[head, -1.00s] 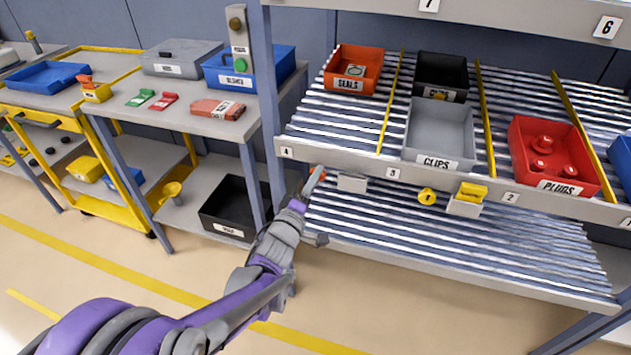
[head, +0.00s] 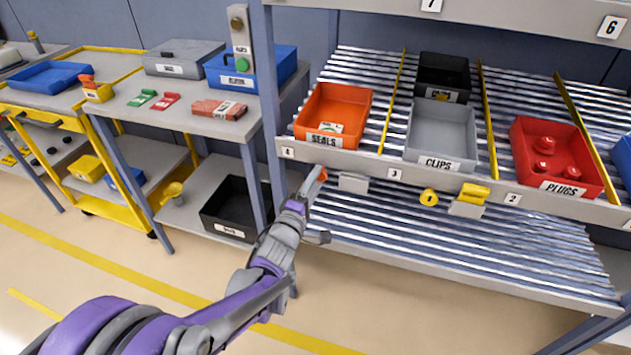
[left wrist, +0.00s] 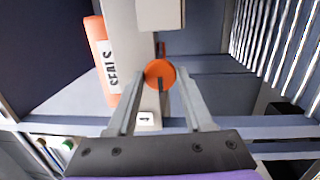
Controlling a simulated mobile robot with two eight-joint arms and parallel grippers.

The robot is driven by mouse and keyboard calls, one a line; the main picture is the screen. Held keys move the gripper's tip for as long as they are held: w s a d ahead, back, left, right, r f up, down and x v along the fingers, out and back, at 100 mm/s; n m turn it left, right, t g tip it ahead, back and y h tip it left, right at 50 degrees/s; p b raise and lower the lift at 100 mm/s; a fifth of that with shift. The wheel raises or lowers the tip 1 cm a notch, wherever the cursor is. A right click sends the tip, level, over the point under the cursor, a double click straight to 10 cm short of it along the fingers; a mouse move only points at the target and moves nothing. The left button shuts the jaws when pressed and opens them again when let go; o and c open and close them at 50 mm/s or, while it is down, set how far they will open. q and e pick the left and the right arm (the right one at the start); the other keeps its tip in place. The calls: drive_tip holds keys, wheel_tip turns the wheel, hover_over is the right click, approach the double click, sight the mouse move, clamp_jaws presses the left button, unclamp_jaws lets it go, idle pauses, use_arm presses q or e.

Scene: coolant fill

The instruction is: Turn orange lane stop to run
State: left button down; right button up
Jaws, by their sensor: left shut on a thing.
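The orange lane stop (head: 322,174) is on the front rail of the flow rack, between labels 4 and 3. In the left wrist view it is a round orange knob (left wrist: 160,72) with a dark slot. My left gripper (head: 316,184) is shut on the knob, and its fingers (left wrist: 160,84) lie on either side of it. The orange SEALS bin (head: 334,112) rests at the front of its lane, just behind the rail. Its label also shows in the left wrist view (left wrist: 110,70). My right gripper is not in view.
A grey CLIPS bin (head: 440,131), a black bin (head: 441,70) and a red PLUGS bin (head: 555,155) stand on the rollers. A yellow lane stop (head: 428,196) is further right on the rail. A bench (head: 200,121) stands left of the rack post.

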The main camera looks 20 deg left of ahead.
use_arm(q)
drive_tip(key=shift+c, duration=1.6)
unclamp_jaws()
drive_tip(key=s+f, duration=0.1)
drive_tip(key=s, duration=0.9)
drive_tip(key=shift+s+a+p, duration=0.2)
drive_tip(key=shift+s+p, duration=0.15)
drive_tip(key=shift+s, duration=0.05)
